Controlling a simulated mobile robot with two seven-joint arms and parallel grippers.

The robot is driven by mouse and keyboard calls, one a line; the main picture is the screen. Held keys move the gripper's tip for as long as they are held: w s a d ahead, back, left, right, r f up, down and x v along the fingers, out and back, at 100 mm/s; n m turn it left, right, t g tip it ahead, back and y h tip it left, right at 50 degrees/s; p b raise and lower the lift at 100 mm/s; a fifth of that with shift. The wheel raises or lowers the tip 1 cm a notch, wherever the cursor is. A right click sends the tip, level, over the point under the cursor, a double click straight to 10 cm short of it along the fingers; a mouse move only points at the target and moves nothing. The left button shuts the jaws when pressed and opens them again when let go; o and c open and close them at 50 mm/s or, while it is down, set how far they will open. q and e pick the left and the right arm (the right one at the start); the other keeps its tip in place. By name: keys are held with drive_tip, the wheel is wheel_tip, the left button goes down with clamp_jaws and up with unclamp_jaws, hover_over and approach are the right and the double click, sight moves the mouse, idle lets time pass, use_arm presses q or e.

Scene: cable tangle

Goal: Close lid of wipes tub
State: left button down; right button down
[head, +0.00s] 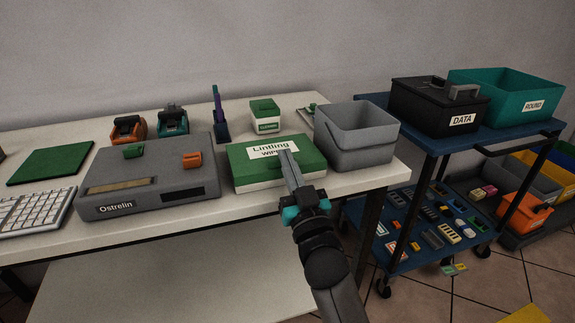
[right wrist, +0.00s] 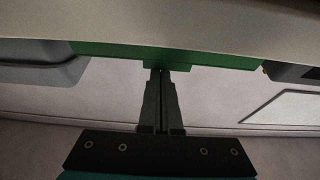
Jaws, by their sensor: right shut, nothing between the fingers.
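The wipes tub (head: 240,176) is a low green box with a white "Lintling" label, near the right end of the table. Its lid (head: 303,157) lies flat across the top in the head view. Whether it is fully latched cannot be told. My right gripper (head: 284,152) is shut and empty, its fingertips in front of the lid's label and covering part of it. In the right wrist view, the closed fingertips (right wrist: 158,68) overlap the green edge of the tub (right wrist: 205,60); contact is unclear. My left gripper is not in view.
A grey bin (head: 358,157) stands close right of the tub, and a grey Ostrelin device (head: 150,188) close left. A small green box (head: 265,112) stands behind. A blue cart (head: 425,132) holds a black DATA box and a teal ROUND bin.

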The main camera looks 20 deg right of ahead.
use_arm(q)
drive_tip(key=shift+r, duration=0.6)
use_arm(e)
drive_tip(key=shift+f, duration=0.1)
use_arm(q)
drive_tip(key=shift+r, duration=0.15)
